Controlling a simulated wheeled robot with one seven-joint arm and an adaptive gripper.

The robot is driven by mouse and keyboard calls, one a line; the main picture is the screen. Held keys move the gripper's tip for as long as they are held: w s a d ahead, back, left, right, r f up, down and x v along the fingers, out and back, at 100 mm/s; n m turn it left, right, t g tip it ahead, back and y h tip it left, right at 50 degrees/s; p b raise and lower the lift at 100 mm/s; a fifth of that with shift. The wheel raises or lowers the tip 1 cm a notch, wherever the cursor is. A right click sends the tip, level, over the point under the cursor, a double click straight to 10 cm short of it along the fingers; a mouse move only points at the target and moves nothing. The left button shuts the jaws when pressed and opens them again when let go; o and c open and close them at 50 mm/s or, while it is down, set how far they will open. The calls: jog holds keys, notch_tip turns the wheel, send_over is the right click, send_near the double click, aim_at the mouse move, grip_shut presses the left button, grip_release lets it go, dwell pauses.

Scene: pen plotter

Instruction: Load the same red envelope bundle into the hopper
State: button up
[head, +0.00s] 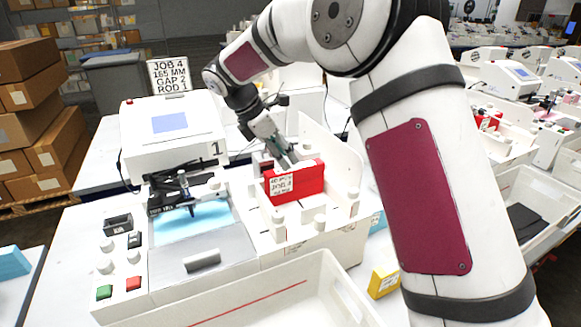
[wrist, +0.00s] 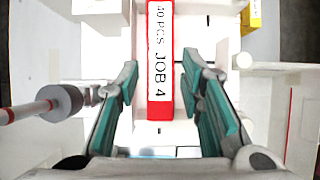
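The red envelope bundle (head: 307,181) has a white label reading "JOB 4" and stands in the white hopper (head: 345,165) of the plotter in the head view. In the wrist view the bundle (wrist: 160,100) lies between the fingers, its white label reading "40 PCS JOB 4". My gripper (head: 285,163) is just above the bundle's top edge. In the wrist view my gripper (wrist: 160,78) is open, its teal-padded fingers on either side of the bundle with a visible gap on each side. Whether the bundle touches the hopper floor is hidden.
The plotter (head: 172,135) has a pen carriage over a blue-lit bed and a sign (head: 169,75) reading "JOB 4, 165 MM, GAP 2, ROD 1". A white tray (head: 300,290) sits in front. A yellow box (head: 384,281) stands at right. Short white posts stand around the hopper.

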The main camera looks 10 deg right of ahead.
jog(key=shift+s+a+r, duration=0.1)
jog(key=shift+a+r, duration=0.2)
jog(key=shift+r, duration=0.25)
jog(key=shift+s+r, duration=0.1)
jog(key=shift+r, duration=0.05)
jog(key=s+d+r+m+t+y, duration=0.1)
jog(key=s+d+r+m, duration=0.3)
jog(key=s, duration=0.5)
jog(key=s+d+r+m+y, duration=0.1)
jog(key=s+r+m, duration=0.45)
jog(key=s, duration=0.35)
jog(key=s+f+m+t+y, duration=0.1)
jog(key=s+f+m+y, duration=0.1)
jog(key=s+m, duration=0.3)
jog(key=s+d+f+m+t+y, duration=0.1)
jog(key=s+m, duration=0.4)
jog(key=s, duration=0.8)
jog(key=shift+s+f+m+t+y, duration=0.25)
jog(key=shift+f+m+t+y, duration=0.1)
jog(key=shift+t+y, duration=0.05)
